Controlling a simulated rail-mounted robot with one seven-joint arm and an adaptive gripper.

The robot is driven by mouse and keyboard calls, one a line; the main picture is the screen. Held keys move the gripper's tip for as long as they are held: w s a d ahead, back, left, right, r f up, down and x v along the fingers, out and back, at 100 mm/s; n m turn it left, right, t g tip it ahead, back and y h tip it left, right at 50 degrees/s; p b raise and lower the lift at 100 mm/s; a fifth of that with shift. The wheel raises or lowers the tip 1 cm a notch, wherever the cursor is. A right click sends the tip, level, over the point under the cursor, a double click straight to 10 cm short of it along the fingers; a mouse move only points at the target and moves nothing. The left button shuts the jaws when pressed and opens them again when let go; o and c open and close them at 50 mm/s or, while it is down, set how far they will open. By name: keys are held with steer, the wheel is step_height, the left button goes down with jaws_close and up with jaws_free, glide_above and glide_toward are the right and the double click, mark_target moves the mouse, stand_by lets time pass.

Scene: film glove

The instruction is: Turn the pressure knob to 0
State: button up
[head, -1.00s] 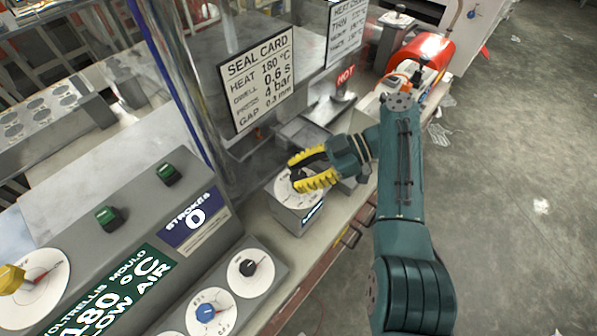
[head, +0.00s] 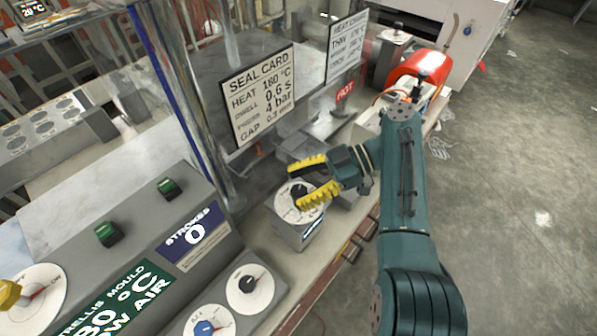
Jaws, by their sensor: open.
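My gripper (head: 311,181) has yellow ridged fingers and reaches in from the right. Its fingers are spread on either side of a black knob (head: 298,190), with nothing clearly gripped. The knob sits on a white round dial (head: 288,212) on top of a small grey box (head: 296,232) on the bench. The fingers and wrist partly hide the dial, and its marks are too small to read. Whether the fingers touch the knob, I cannot tell. I cannot tell which dial is the pressure knob by its label.
A grey console (head: 110,262) at lower left bears green switches and a yellow knob (head: 8,294). A low panel has a black knob (head: 247,283) and a blue knob (head: 206,328). The seal card (head: 259,92) hangs behind. A red tank (head: 420,68) stands farther back.

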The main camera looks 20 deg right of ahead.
mark_target(299, 190)
step_height(299, 190, up, 8)
steer(key=shift+r, duration=0.25)
